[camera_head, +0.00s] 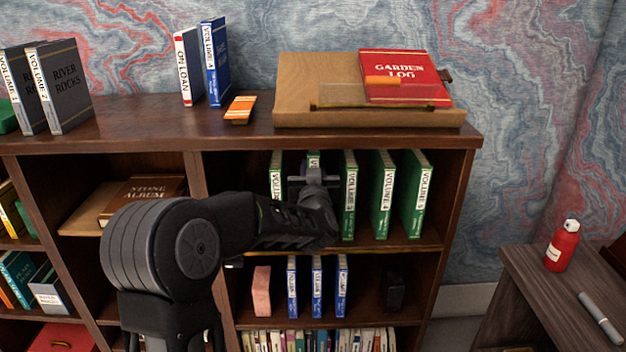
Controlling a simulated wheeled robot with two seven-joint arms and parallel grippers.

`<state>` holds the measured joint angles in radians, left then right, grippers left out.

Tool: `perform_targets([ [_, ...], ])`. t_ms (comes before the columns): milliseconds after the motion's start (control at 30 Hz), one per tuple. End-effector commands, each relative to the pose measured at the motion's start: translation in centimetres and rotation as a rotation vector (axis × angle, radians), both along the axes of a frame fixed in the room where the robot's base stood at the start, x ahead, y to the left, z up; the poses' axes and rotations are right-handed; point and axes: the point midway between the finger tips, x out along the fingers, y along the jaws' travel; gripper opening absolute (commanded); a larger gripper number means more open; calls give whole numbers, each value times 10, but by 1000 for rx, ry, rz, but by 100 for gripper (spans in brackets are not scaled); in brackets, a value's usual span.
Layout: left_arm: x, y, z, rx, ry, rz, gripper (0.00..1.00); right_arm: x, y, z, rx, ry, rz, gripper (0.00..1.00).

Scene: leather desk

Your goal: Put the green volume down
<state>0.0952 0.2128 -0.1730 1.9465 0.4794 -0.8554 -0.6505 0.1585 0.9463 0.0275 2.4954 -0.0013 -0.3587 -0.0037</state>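My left gripper (314,176) is at the upper right shelf compartment, in front of a green volume (313,158). Its fingers appear closed on that volume's spine; the hand and wrist hide most of the book. The volume stands upright in a row, with another green volume (276,172) on its left and a green volume (348,196) close on its right. Further right stand two more green volumes (382,196), (415,196). Whether the held book's bottom touches the shelf is hidden. My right gripper is not in view.
The bookcase top (150,120) carries grey books (65,85), a blue volume (215,62), an orange box (240,109) and a red Garden Log (400,75) on a brown board (290,105). Blue volumes (316,287) stand one shelf below. A side desk (530,275) holds a red bottle (562,247).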

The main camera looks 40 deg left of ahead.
Motion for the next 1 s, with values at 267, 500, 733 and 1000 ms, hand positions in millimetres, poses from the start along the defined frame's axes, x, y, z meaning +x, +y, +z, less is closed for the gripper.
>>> perform_targets([
  [267, 1, 0, 2, 2, -4, 0, 0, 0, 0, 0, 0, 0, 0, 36],
  [500, 8, 6, -21, 1, 1, 0, 0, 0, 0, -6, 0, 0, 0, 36],
  [733, 8, 6, -34, 2, -4, 0, 0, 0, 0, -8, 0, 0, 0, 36],
  [1000, 8, 5, -36, 2, -4, 0, 0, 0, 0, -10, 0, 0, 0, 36],
])
